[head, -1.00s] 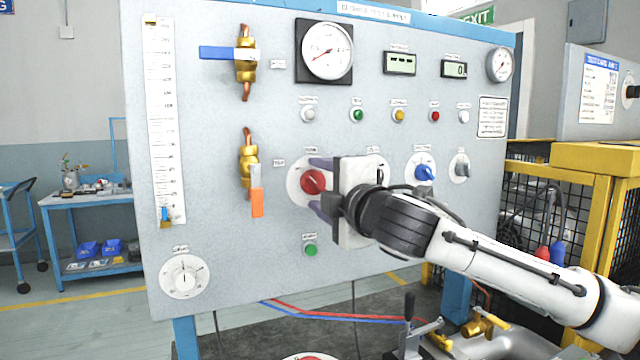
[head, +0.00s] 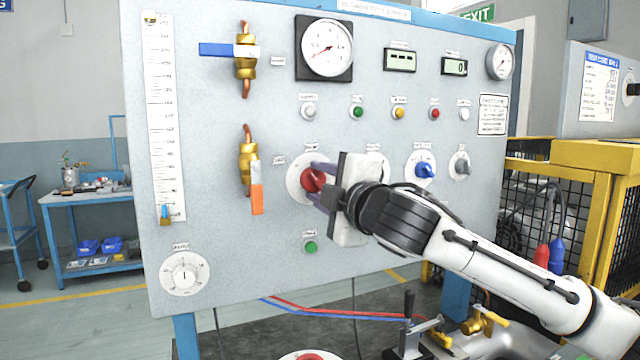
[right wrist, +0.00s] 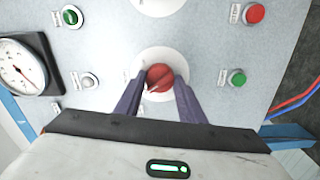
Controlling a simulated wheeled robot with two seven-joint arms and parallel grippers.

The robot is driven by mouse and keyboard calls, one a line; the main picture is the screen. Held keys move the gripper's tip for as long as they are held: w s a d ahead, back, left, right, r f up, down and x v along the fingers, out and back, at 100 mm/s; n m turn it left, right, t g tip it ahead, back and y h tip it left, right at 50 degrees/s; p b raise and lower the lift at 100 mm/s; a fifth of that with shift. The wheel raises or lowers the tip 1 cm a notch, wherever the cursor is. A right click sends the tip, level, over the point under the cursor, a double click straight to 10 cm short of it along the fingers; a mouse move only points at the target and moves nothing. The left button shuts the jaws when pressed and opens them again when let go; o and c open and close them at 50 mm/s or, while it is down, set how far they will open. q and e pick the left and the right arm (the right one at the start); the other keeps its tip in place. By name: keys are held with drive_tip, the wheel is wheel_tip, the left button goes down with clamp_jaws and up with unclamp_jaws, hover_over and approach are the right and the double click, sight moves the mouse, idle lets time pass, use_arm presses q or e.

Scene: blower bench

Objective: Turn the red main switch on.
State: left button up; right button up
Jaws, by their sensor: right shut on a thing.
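The red main switch (head: 312,180) is a round red knob on a white dial plate, in the lower middle of the grey panel. My right gripper (head: 322,182) reaches it from the right, its two dark purple fingers above and below the knob. In the right wrist view the red knob (right wrist: 159,78) sits between the fingertips (right wrist: 160,84), and the gripper is shut on it. A small light mark shows on the knob, but its exact setting is hard to read. My left gripper is not in view.
A brass valve with an orange handle (head: 257,198) is left of the switch, and a green button (head: 311,247) is below. A blue knob (head: 425,171) and a grey knob (head: 462,166) are to the right. A yellow cage (head: 570,155) stands at the right.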

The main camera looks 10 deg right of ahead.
drive_tip(key=m, duration=0.3)
drive_tip(key=shift+m, duration=0.4)
drive_tip(key=m, duration=0.3)
drive_tip(key=shift+m+p, duration=0.3)
drive_tip(key=shift+p, duration=0.05)
drive_tip(key=m+p, duration=0.1)
drive_tip(key=m, duration=0.3)
drive_tip(key=shift+m, duration=2.3)
drive_tip(key=o, duration=1)
drive_tip(key=shift+o, duration=0.2)
drive_tip(key=shift+s, duration=0.15)
